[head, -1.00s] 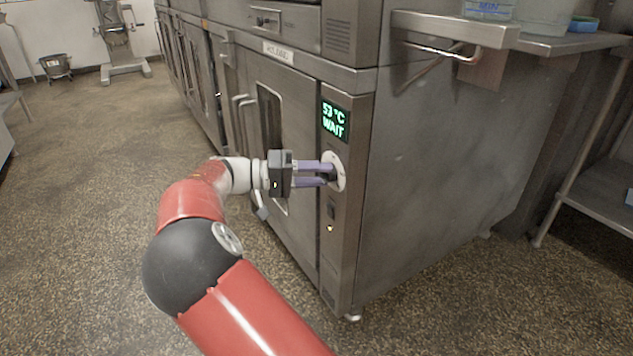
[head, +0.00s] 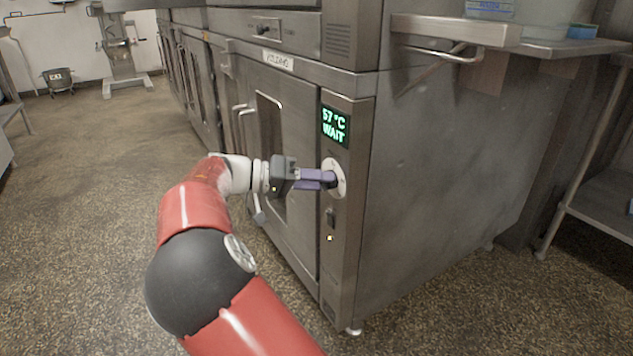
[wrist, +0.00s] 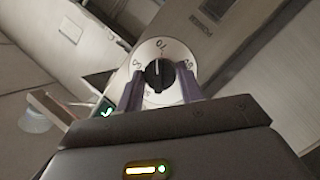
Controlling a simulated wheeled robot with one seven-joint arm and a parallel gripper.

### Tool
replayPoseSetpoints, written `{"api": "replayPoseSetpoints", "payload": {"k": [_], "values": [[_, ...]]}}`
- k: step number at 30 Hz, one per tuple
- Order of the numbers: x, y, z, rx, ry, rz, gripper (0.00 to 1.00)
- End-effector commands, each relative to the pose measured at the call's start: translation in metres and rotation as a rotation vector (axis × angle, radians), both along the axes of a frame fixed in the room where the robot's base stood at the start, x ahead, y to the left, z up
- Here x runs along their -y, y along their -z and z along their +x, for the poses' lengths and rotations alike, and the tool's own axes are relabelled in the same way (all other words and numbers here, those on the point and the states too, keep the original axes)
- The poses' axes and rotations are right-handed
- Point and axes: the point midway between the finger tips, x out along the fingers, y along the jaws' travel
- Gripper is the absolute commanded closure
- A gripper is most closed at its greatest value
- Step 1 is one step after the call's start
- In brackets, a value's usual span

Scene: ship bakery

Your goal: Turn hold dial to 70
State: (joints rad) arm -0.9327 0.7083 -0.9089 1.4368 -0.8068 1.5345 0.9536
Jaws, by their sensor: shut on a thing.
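The hold dial is a black knob on a round white scale plate (head: 340,179) on the front of a steel cabinet. In the wrist view, the black knob (wrist: 159,74) sits between the purple fingers of my gripper (wrist: 160,92), which is shut on it. In the head view, my gripper (head: 332,180) reaches the dial from the left, and its fingers hide most of the knob. A green display (head: 335,125) above the dial reads 57 °C and WAIT. The scale shows a 70 near the top in the wrist view; other numbers are hard to read.
The steel cabinet (head: 440,180) has a glazed door with handles left of the dial. A black switch (head: 331,217) and a small light (head: 329,238) sit below the dial. A steel shelf (head: 455,30) juts out at upper right. Open floor lies to the left.

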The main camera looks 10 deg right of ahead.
Motion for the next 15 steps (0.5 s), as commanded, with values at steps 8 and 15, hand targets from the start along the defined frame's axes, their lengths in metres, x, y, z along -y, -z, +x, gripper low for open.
{"api": "replayPoseSetpoints", "payload": {"k": [8,15], "values": [[0.0001,0.0007,-0.0002,-0.002,0.001,0.001,0.41],[-0.0001,0.0003,-0.0001,-0.002,0.001,0.000,0.41]]}}
